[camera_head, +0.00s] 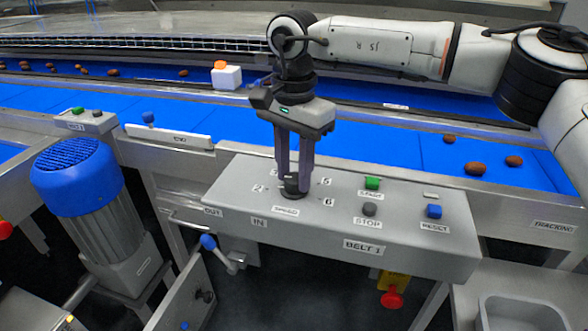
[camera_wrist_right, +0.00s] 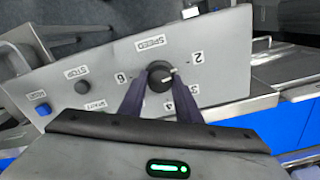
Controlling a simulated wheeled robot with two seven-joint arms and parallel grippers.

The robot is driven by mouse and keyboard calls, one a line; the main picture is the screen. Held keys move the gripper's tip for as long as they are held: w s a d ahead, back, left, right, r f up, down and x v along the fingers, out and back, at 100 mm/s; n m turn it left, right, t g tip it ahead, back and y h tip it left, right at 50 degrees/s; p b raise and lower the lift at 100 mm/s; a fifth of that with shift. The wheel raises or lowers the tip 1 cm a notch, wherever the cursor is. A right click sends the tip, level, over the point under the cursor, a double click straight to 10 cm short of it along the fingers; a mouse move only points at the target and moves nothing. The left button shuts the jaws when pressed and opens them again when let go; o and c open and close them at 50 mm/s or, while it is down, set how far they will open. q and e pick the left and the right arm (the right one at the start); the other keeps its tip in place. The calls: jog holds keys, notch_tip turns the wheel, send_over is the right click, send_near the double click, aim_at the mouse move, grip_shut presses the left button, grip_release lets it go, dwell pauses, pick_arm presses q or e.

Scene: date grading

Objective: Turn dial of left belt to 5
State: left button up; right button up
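A grey control box labelled BELT 1 (camera_head: 330,230) stands in front of the blue belt. Its black SPEED dial (camera_head: 292,191) is on the sloped top. The numbers 2, 3, 4 and 6 show there; the 5 shows in the head view. My right gripper (camera_head: 293,182) points down over the dial. Its fingers lie close against both sides of the dial and appear shut on it. In the wrist view my right gripper (camera_wrist_right: 160,88) partly covers the scale. My left gripper is not in view.
Right of the dial are a green START button (camera_head: 372,183), a grey STOP button (camera_head: 369,209) and a blue RESET button (camera_head: 434,211). A red knob (camera_head: 392,298) is below the box. Several dates lie on the belts. A blue-topped motor (camera_head: 75,180) stands left.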

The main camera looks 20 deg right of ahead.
jog(key=c, duration=0.5)
jog(key=shift+o, duration=0.2)
